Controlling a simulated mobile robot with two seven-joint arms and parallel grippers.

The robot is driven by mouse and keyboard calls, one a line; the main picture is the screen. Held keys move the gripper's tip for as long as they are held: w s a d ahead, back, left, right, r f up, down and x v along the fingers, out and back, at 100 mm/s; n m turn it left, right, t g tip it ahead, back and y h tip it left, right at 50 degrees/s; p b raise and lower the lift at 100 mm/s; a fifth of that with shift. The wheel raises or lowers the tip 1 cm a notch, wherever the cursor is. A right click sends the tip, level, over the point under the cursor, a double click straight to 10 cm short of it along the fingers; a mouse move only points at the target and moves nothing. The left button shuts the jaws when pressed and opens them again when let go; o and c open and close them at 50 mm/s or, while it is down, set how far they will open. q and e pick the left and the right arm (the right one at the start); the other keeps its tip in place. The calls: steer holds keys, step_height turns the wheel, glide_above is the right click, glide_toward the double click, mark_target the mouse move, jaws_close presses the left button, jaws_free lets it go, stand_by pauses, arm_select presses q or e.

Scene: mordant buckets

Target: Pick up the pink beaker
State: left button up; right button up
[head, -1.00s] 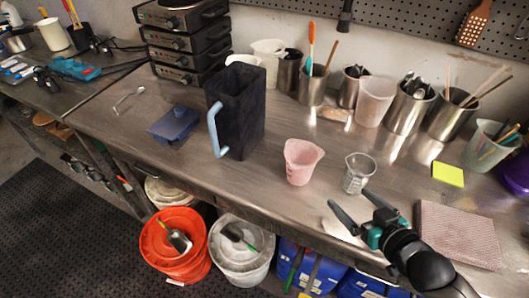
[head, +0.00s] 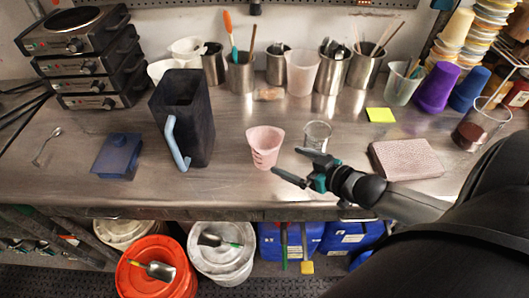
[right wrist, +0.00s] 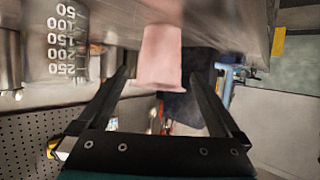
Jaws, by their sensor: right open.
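The pink beaker (head: 265,147) stands upright on the steel bench in the head view, right of the dark pitcher. My right gripper (head: 285,162) is open and empty, just right of the beaker, with its fingers pointing toward it. In the right wrist view the pink beaker (right wrist: 160,55) appears ahead, lined up with the gap between the open fingers (right wrist: 160,73). I cannot tell how far past the fingertips it is. My left gripper is not in view.
A clear glass beaker (head: 317,134) stands close behind my right gripper. The dark pitcher (head: 190,115) with a blue handle is left of the pink beaker. A blue box (head: 117,157) and a pinkish textured pad (head: 406,160) lie on the bench. Metal containers line the back.

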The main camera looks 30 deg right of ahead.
mark_target(275, 155)
steer(key=b+x, duration=0.1)
steer(key=x, duration=0.4)
steer(key=shift+a, duration=0.1)
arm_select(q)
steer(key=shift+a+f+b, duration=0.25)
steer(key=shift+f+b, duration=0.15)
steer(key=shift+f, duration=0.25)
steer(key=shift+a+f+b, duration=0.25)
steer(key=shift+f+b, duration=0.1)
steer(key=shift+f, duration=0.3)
arm_select(e)
steer(key=shift+x, duration=2.65)
steer(key=shift+f, duration=0.1)
steer(key=c, duration=1.1)
steer(key=shift+c, duration=0.2)
